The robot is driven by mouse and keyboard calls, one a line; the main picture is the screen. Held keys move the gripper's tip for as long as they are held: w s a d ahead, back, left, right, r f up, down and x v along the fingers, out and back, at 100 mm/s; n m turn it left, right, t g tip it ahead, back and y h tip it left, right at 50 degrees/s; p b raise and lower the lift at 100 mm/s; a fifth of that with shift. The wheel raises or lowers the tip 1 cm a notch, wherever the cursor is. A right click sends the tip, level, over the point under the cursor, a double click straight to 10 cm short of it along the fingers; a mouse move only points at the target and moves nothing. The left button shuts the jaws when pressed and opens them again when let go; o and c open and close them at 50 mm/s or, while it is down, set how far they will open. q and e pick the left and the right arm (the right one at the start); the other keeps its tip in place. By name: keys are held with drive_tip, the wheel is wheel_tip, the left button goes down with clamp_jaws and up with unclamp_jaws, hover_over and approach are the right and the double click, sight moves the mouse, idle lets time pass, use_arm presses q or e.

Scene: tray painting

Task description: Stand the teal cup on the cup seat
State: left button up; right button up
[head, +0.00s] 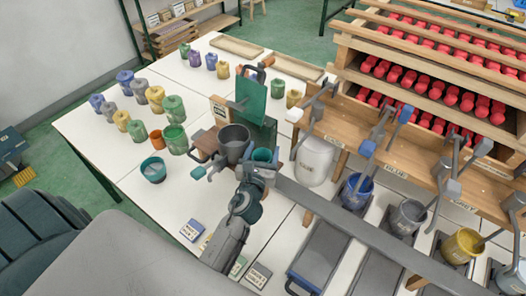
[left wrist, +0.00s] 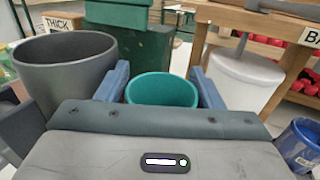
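The teal cup (head: 262,156) stands at the fingers of my left gripper (head: 260,166), just right of a grey pot. In the left wrist view the teal cup (left wrist: 162,91) is upright between the two blue fingers of the left gripper (left wrist: 160,78), which appear to press on its sides. The cup's lower part is hidden behind the gripper body. A cup seat cannot be made out; whatever is under the cup is hidden. Another teal-coloured cup (head: 153,172) stands on the white table further left. My right gripper is not in view.
The grey pot (head: 234,138) is close beside the held cup, also in the left wrist view (left wrist: 62,75). A green panel (head: 251,98) rises behind. A white container (head: 314,160) stands to the right. Several coloured cups fill the table's far left. Small labelled cards (head: 192,230) lie in front.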

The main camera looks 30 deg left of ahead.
use_arm(q)
drive_tip(key=shift+r, duration=0.35)
drive_tip(key=b+v, duration=0.2)
drive_tip(key=v, duration=1)
drive_tip(key=shift+f, duration=0.15)
